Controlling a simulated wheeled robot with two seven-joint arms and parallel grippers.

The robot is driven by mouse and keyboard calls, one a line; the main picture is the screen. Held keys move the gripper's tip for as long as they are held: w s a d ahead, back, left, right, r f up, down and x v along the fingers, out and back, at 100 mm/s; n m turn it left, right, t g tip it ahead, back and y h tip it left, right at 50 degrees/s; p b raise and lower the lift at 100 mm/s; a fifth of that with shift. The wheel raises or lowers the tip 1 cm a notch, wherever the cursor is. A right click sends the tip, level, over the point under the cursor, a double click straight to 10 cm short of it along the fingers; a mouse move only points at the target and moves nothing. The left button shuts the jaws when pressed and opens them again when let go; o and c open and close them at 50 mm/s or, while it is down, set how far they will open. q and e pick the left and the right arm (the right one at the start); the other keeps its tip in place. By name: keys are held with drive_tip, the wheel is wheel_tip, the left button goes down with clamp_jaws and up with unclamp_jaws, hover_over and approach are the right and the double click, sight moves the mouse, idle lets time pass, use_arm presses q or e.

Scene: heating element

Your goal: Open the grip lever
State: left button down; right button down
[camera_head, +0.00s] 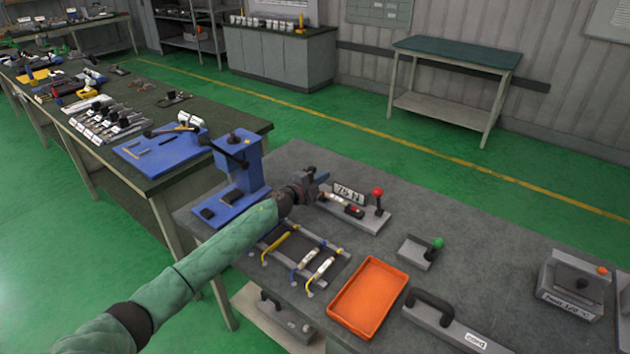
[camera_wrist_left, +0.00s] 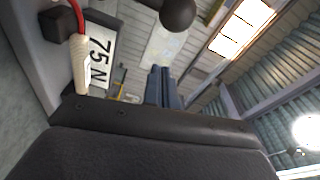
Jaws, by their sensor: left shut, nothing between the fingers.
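A grey fixture (camera_head: 362,215) with a "75 N" plate (camera_head: 349,192) stands on the near table. An upright lever with a red ball knob (camera_head: 377,192) rises at its right end. A second, small lever with a green ball knob (camera_head: 438,243) stands on a grey block to the right. I cannot tell which one is the grip lever. My left gripper (camera_head: 318,177) is shut and empty, at the left end of the fixture, apart from the red knob. In the left wrist view the plate (camera_wrist_left: 98,58) and a dark ball (camera_wrist_left: 178,14) show close by. My right gripper is out of view.
A blue press stand (camera_head: 240,165) is just left of my gripper. Cables on a rack (camera_head: 303,255), an orange tray (camera_head: 368,297) and a black-handled block (camera_head: 445,322) lie nearer. A grey box (camera_head: 572,285) is at the right.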

use_arm(q)
drive_tip(key=shift+w+a+f+p, duration=0.2)
drive_tip(key=shift+w+a+p, duration=0.3)
drive_tip(key=shift+w, duration=0.45)
drive_tip(key=shift+w+a+f, duration=0.2)
drive_tip(key=shift+w+a, duration=0.15)
drive_tip(key=shift+a, duration=0.4)
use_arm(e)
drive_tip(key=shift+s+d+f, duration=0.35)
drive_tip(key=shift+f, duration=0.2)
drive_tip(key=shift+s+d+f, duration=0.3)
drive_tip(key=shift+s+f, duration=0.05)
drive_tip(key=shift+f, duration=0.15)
use_arm(q)
drive_tip(key=shift+a, duration=0.15)
drive_tip(key=shift+w+a+r+n, duration=0.2)
drive_tip(key=shift+w+a+n, duration=0.1)
drive_tip(key=shift+a+n, duration=0.2)
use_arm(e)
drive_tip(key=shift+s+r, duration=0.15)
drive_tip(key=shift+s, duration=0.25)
